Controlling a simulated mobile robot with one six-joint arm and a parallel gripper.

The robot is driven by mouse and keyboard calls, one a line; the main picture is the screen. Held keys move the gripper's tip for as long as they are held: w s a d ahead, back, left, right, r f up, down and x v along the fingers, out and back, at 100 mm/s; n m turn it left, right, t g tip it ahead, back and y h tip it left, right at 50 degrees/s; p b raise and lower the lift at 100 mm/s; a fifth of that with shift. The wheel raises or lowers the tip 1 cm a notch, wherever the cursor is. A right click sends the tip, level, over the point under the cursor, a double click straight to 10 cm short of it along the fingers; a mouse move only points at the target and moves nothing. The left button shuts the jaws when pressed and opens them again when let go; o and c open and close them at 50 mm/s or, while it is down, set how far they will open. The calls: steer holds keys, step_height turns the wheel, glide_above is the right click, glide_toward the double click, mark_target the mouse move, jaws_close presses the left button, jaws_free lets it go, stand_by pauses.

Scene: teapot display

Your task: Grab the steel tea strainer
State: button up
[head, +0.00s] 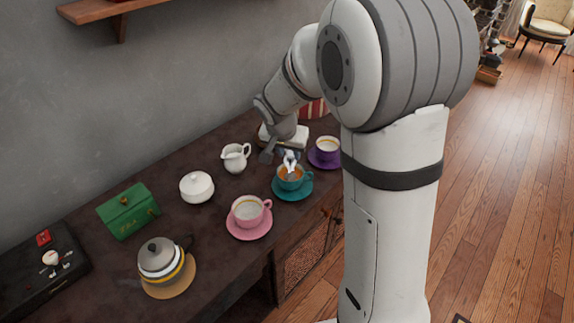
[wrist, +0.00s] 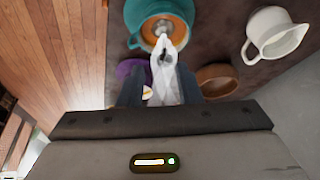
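A pale, shiny metallic piece that looks like the steel tea strainer (head: 290,158) stands up out of the teal cup (head: 281,182). In the wrist view the strainer (wrist: 166,72) reaches from between my fingers to the orange tea in the teal cup (wrist: 133,20). My gripper (head: 285,155) is above the cup, pointing down. Its two dark fingers (wrist: 161,88) are apart, one on each side of the strainer. I see no clear contact between fingers and strainer. The strainer's lower end is partly hidden in the cup.
Close by are a purple cup (head: 326,147), a white creamer jug (head: 235,158) and a pink cup (head: 248,211). A white sugar bowl (head: 197,187), green box (head: 128,212), striped teapot (head: 160,262) and black case (head: 35,280) stand farther left. A wall runs behind the dark table.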

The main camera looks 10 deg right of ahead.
mark_target(289, 160)
steer(key=x, duration=0.9)
steer(key=shift+w+a, duration=0.25)
jaws_close()
